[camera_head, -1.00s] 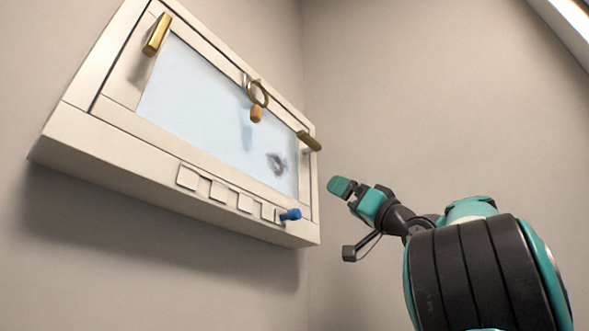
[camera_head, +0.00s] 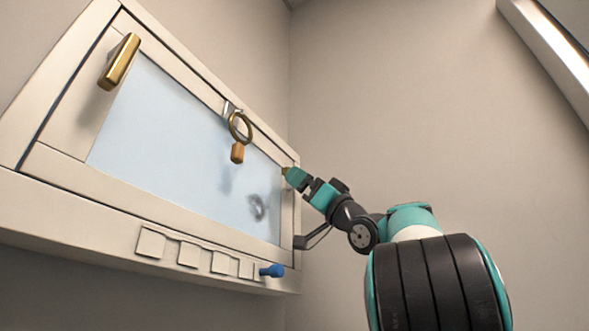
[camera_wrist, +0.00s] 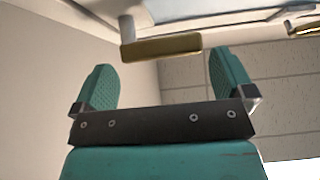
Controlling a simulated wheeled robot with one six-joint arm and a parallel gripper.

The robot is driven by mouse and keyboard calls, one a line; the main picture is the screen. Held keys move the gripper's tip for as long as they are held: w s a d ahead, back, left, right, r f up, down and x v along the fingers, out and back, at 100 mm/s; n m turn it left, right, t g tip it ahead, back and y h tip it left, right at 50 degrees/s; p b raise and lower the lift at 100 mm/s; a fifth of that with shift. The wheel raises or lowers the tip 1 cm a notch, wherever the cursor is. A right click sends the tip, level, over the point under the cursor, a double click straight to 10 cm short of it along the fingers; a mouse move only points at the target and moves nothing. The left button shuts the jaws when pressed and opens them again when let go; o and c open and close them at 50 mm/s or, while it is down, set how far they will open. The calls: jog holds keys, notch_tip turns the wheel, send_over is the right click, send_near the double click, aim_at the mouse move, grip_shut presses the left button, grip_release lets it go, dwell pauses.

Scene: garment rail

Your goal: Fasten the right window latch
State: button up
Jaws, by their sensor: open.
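The right window latch is a brass bar on a pale post. In the wrist view the right latch (camera_wrist: 162,47) lies crosswise ahead of my gripper, roughly between its fingertips. In the head view only a bit of the right latch (camera_head: 285,171) shows; my gripper hides the rest. My gripper (camera_head: 294,178) is at the window's right edge. In the wrist view my gripper (camera_wrist: 163,75) has its two teal fingers wide apart with nothing between them. I cannot tell whether a finger touches the latch. The left latch (camera_head: 119,62) is a tilted brass bar on the frame's left side.
The window frame (camera_head: 60,166) holds a pale blue pane (camera_head: 160,130). A brass ring with a wooden pull (camera_head: 237,152) hangs at its top edge. A blue knob (camera_head: 272,271) and several square plates (camera_head: 190,254) line the sill. The wall right of the window is clear.

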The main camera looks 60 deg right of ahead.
jog(key=shift+p+x, duration=1.25)
jog(key=shift+x, duration=1.05)
jog(key=c, duration=0.9)
jog(key=shift+a+f+y, duration=0.1)
jog(key=shift+f+y, duration=0.05)
jog(key=shift+y, duration=0.15)
